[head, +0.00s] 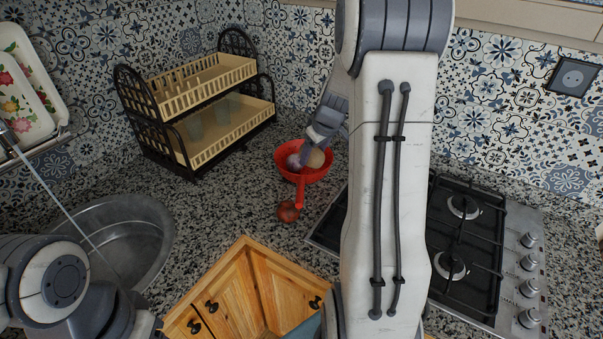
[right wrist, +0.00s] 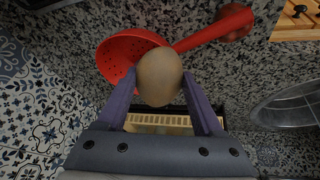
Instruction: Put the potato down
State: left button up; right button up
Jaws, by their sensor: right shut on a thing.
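The potato (right wrist: 160,77) is tan and oval, between the fingers of my right gripper (right wrist: 160,90) in the right wrist view. In the head view the potato (head: 316,158) shows at the red colander (head: 303,178), next to my right gripper (head: 308,152). My right gripper is shut on the potato. The colander (right wrist: 120,48) lies behind the potato in the right wrist view, its handle pointing right. I cannot tell whether the potato touches the colander. A pale purplish round thing (head: 293,161) shows beside the gripper at the colander. My left gripper is not in view.
A reddish round vegetable (head: 288,212) lies on the granite counter beside the colander's handle. A two-tier dish rack (head: 180,140) stands back left. A sink (head: 150,215) is at left, a gas hob (head: 480,260) at right. Counter between rack and sink is clear.

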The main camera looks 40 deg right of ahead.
jog(key=s+d+r, duration=0.2)
jog(key=s+d, duration=0.1)
jog(key=d, duration=0.6)
jog(key=w+f+p, duration=0.2)
jog(key=w+f, duration=0.1)
jog(key=w+a+f+p, duration=0.1)
jog(key=w+f+p, duration=0.1)
jog(key=w+f, duration=0.2)
jog(key=w+a+f+p, duration=0.1)
jog(key=w+f+p, duration=0.1)
jog(key=w+f, duration=0.1)
jog(key=shift+w+f, duration=0.2)
jog(key=shift+w, duration=0.25)
jog(key=shift+f, duration=0.1)
jog(key=shift+f+b, duration=0.4)
jog(key=shift+b, duration=0.35)
jog(key=o, duration=1.5)
jog(key=shift+a, duration=0.1)
